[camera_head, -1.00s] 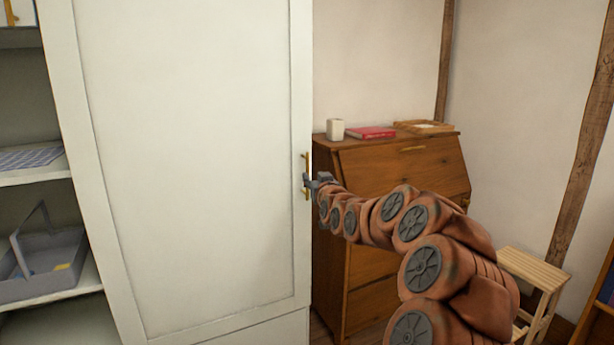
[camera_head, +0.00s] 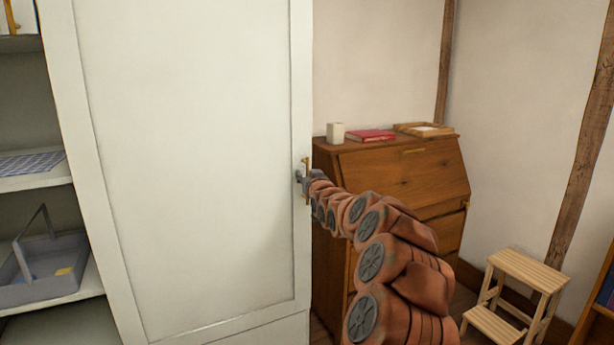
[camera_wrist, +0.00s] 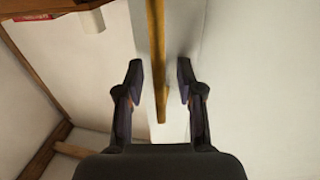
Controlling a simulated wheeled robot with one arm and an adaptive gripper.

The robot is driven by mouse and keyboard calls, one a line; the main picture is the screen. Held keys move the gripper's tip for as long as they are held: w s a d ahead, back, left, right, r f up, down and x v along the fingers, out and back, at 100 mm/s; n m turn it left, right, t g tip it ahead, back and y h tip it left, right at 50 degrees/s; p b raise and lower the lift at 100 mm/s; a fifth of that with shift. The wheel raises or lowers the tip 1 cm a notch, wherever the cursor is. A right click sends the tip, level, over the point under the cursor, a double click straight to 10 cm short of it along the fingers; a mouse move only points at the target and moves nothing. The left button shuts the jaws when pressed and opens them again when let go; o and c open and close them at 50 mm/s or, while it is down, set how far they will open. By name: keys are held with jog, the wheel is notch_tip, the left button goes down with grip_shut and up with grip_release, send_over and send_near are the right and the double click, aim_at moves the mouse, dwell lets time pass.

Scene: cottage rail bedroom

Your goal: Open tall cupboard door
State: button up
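The tall cupboard door (camera_head: 195,150) is a white framed panel that fills the left middle of the head view. It looks shut. Its brass bar handle (camera_head: 307,180) stands upright near the door's right edge. My gripper (camera_head: 302,178) is at the handle in the head view, small and partly hidden by my arm. In the wrist view the handle (camera_wrist: 157,60) runs between the two dark fingers of my gripper (camera_wrist: 160,82), with a gap on each side. The fingers are open and do not appear to touch it.
Open shelves left of the door hold a grey basket (camera_head: 42,270). A wooden bureau (camera_head: 400,180) stands right of the cupboard, bearing a red book (camera_head: 371,135) and a white cup (camera_head: 335,133). A wooden step stool (camera_head: 525,275) stands on the floor at right.

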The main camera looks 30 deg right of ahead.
jog(key=shift+c, duration=0.3)
grip_shut()
dwell(0.5)
